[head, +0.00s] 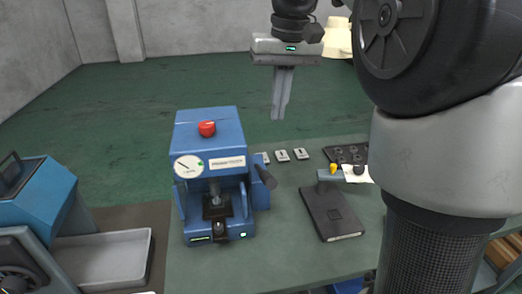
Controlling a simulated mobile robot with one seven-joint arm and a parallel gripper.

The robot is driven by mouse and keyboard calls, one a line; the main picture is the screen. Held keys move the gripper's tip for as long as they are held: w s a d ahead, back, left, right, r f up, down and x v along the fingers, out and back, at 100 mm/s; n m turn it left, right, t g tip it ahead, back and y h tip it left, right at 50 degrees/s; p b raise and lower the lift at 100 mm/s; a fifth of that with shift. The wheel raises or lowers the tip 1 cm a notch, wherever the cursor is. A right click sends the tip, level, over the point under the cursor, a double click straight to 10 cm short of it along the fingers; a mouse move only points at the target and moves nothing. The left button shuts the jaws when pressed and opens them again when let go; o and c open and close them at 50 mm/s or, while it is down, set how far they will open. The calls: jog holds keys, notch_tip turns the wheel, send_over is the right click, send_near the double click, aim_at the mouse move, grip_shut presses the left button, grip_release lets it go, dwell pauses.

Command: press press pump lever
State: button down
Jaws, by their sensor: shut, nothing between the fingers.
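The blue press (213,178) stands on the green bench, with a red knob on top, a round gauge on its front and a small ram and plate in its opening.
A blue machine (35,205) and a grey tray (103,259) are at left. My arm hides the right side.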

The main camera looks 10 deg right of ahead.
jog(key=b, duration=0.2)
send_over(269, 174)
jog(key=w+d, duration=0.1)
notch_tip(269, 174, down, 10)
jog(key=shift+w+d+r, duration=0.1)
jog(key=shift+w+r, duration=0.05)
jog(key=shift+r, duration=0.1)
jog(key=f, duration=0.1)
jog(key=s+f, duration=0.1)
jog(key=f, duration=0.2)
jog(key=shift+s+a, duration=0.3)
jog(key=shift+a, duration=0.1)
